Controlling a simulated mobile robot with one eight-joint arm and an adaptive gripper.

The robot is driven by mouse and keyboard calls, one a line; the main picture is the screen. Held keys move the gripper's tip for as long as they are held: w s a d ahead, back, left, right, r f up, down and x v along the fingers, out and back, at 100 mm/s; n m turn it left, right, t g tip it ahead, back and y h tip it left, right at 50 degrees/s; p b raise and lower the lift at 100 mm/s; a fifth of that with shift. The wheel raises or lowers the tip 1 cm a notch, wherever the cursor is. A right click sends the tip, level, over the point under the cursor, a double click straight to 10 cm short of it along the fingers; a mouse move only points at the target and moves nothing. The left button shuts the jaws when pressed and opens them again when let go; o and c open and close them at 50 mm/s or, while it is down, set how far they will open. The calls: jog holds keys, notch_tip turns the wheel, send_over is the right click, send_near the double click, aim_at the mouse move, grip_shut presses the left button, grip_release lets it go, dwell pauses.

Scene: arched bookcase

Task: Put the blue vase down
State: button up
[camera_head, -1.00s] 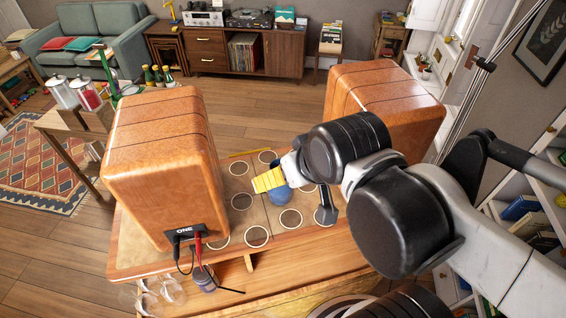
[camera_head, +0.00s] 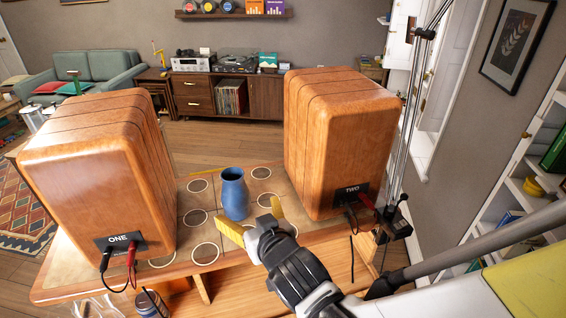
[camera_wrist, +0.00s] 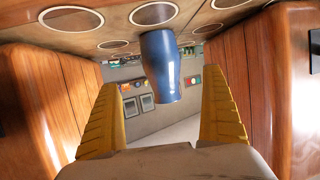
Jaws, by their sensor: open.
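The blue vase (camera_head: 234,194) stands upright on the tabletop (camera_head: 186,212) marked with pale rings, between the two wooden cabinets. My gripper (camera_head: 246,210) is open, with its yellow fingers spread on the near side of the vase and apart from it. In the wrist view the scene is inverted; the vase (camera_wrist: 160,66) appears between the open fingers (camera_wrist: 162,85), beyond their tips, with its base against the ringed surface. Nothing is held. The exact ring beneath the vase is hidden in the head view.
Cabinet ONE (camera_head: 105,170) stands close on the left and cabinet TWO (camera_head: 335,140) on the right, both with cables at the near side. A metal pole (camera_head: 408,120) rises beyond the right cabinet. Free ringed spots lie around the vase.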

aim_at(240, 203)
jog(key=b+x, duration=0.1)
jog(key=x, duration=0.4)
jog(key=shift+a+f, duration=0.1)
jog(key=shift+a, duration=0.1)
jog(key=b+x, duration=0.2)
jog(key=x, duration=0.3)
jog(key=shift+w+a+f, duration=0.1)
jog(key=shift+f, duration=0.15)
jog(key=shift+r, duration=0.1)
jog(key=c, duration=1.5)
